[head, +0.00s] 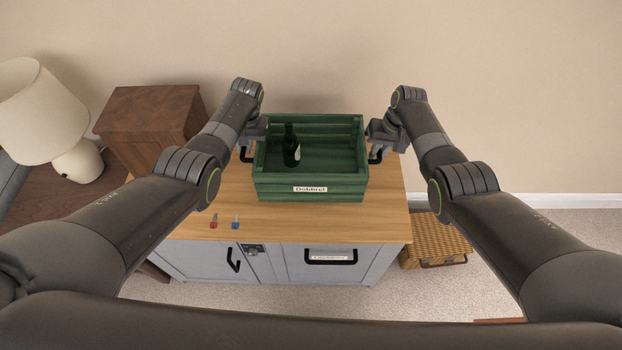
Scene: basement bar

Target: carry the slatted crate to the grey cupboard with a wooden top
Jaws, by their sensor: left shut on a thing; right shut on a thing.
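The green slatted crate (311,190) is at the wooden top (200,226) of the grey cupboard (290,263), in the middle of the head view. It looks level, and I cannot tell for certain whether its base touches the top. A dark bottle (290,148) stands inside it, towards the left. My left gripper (247,154) is shut on the black handle at the crate's left end. My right gripper (376,154) is shut on the handle at its right end. The fingertips are partly hidden.
Small red (214,221) and blue (235,222) items lie on the wooden top, front left of the crate. A brown wooden box (150,120) and a lamp (50,120) stand at the left. A wicker basket (436,240) is on the floor at the right.

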